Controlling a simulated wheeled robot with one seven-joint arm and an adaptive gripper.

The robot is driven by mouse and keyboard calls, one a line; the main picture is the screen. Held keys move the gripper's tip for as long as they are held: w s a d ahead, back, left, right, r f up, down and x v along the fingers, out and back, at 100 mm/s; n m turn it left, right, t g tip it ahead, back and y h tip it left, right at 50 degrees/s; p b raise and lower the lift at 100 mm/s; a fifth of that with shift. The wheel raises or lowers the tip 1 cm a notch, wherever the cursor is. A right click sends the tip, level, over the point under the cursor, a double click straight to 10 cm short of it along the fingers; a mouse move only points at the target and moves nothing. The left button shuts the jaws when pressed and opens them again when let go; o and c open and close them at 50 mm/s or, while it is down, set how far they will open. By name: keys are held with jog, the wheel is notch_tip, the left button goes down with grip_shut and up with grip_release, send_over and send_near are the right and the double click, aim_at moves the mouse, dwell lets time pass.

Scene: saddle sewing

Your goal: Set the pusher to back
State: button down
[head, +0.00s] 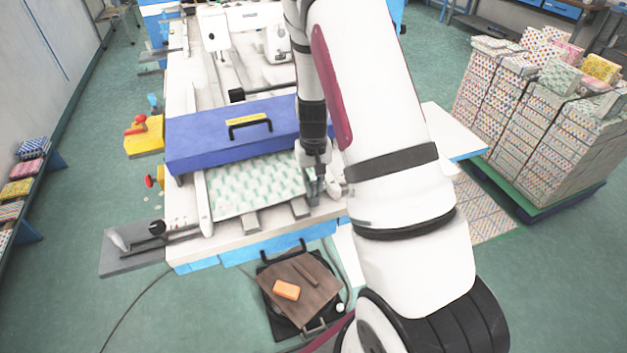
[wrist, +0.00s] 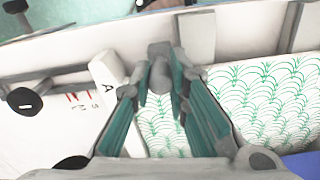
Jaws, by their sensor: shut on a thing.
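In the wrist view, the two teal-padded fingers of my gripper (wrist: 160,90) close around a grey rounded knob (wrist: 159,72), which looks like the pusher's handle. A white block marked "A" (wrist: 107,72) is beside the fingers. In the head view, my gripper (head: 316,190) points down at the front right of the machine table, at the right edge of the green-patterned sheet (head: 255,185). The sheet also shows in the wrist view (wrist: 262,105). My fingers and arm hide much of the pusher in the head view.
A blue cover (head: 215,140) with a black handle spans the table behind the sheet. A white bar (head: 205,205) lies along the sheet's left side. A brown board with an orange block (head: 286,290) is in front. Stacked patterned packs (head: 540,110) stand at right.

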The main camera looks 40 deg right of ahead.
jog(key=s, duration=0.1)
jog(key=s+a+p, duration=0.1)
jog(key=s, duration=0.1)
jog(key=shift+s, duration=0.2)
jog(key=c, duration=1.5)
grip_release()
jog(key=shift+c, duration=0.2)
jog(key=shift+w+r, duration=0.1)
jog(key=shift+r, duration=0.3)
notch_tip(320, 180, up, 11)
jog(key=shift+r, duration=0.15)
